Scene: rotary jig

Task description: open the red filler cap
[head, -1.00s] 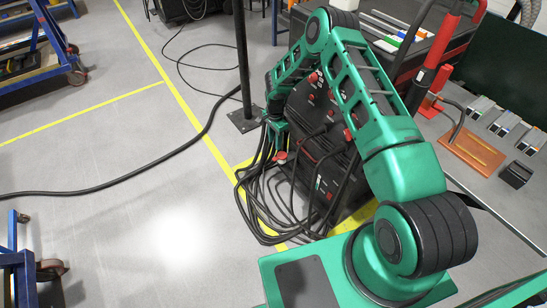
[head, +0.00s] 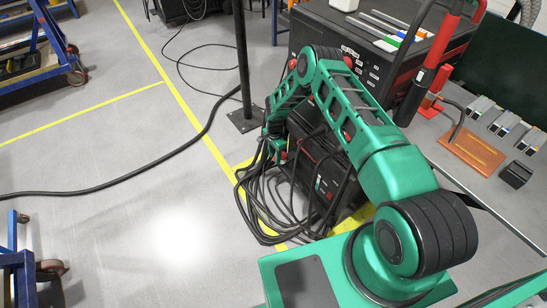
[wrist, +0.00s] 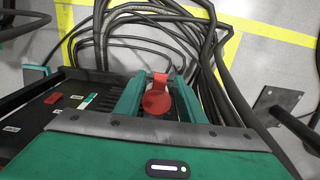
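The red filler cap (wrist: 157,102) is a round red disc with a tab at its far side. In the wrist view it lies between the two green fingers of my gripper (wrist: 157,82). The fingers stand apart, one on each side of the cap, and I cannot tell whether either touches it. In the head view my gripper (head: 275,150) is low at the near left side of the black machine (head: 325,165). A little red (head: 284,156) shows beside it there, mostly hidden by the gripper.
Black cables (head: 265,205) lie looped on the floor around the machine's front. A dark post on a floor plate (head: 245,119) stands to the left. A bench (head: 455,145) with an orange plate is at the right.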

